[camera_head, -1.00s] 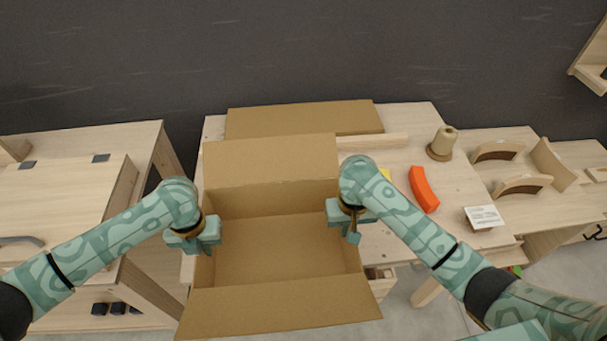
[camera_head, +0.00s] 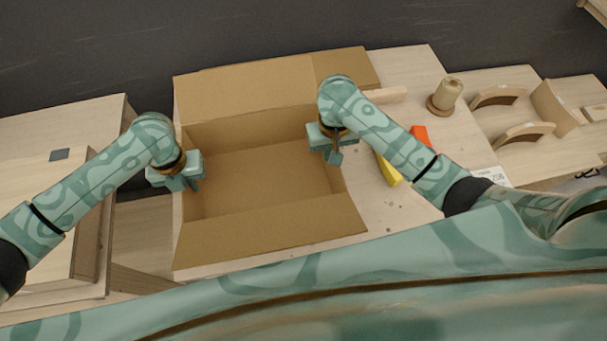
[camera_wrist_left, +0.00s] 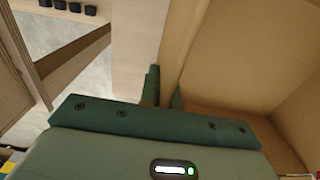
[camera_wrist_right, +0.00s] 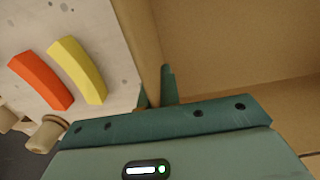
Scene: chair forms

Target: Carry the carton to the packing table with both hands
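The open brown carton (camera_head: 265,180) is at the centre of the head view, with its near and far flaps folded outward and its inside empty. It is over a light wooden table (camera_head: 405,62); whether its bottom touches the top is hidden. My left gripper (camera_head: 190,184) is at the carton's left wall. In the left wrist view its fingers (camera_wrist_left: 164,92) sit on both sides of the wall. My right gripper (camera_head: 333,155) is at the right wall, which its fingers (camera_wrist_right: 156,92) straddle in the right wrist view.
A yellow curved piece (camera_head: 389,170) and an orange one (camera_head: 420,133) lie right of the carton. A wooden spool (camera_head: 446,94) stands behind them. A wooden bench (camera_head: 60,125) stands left; curved wooden parts (camera_head: 524,134) are right.

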